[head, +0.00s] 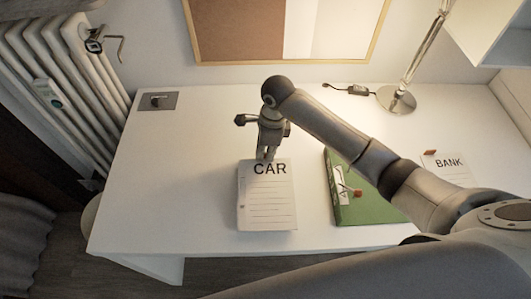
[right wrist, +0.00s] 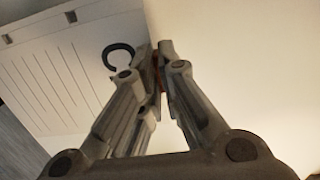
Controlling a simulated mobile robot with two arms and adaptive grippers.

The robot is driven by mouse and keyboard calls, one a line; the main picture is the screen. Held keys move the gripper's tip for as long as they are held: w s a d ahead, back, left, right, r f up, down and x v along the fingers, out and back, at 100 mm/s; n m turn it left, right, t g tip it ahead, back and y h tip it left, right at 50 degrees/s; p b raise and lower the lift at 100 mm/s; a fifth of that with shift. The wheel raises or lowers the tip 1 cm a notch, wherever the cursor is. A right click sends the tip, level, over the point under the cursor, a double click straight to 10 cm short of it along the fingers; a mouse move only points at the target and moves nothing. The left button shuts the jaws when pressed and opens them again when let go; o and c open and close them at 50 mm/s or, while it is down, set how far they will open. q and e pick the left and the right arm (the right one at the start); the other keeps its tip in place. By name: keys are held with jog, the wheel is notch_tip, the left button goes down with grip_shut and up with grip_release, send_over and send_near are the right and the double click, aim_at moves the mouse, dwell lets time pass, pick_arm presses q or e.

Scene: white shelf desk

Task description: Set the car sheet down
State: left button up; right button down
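The white car sheet (head: 267,208), printed "CAR" with ruled lines, is flat over the front middle of the desk (head: 180,190). It lies on the desk or just above it; I cannot tell which. My right gripper (head: 268,157) points down at the sheet's top edge. In the right wrist view its fingertips (right wrist: 160,52) are closed together around a small reddish-brown tab (right wrist: 160,75) at the sheet's edge. The sheet (right wrist: 60,85) fills the left of that view, with part of a letter showing. My left gripper is not in view.
A green folder (head: 370,207) lies right of the sheet, partly behind my right arm. A bank sheet (head: 449,165) with a brown tab lies farther right. A lamp base (head: 396,100) stands at the back. A grey plate (head: 158,101) is at the back left; the desk's left side is clear.

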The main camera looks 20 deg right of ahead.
jog(key=shift+f, duration=0.85)
jog(key=shift+f, duration=0.25)
jog(key=c, duration=1.6)
grip_release()
jog(key=shift+c, duration=0.2)
jog(key=shift+r, duration=0.25)
jog(key=shift+d+r, duration=0.1)
jog(key=shift+r, duration=0.25)
notch_tip(320, 180, up, 11)
jog(key=d+b, duration=0.1)
jog(key=shift+s+d, duration=0.15)
jog(key=shift+s, duration=0.05)
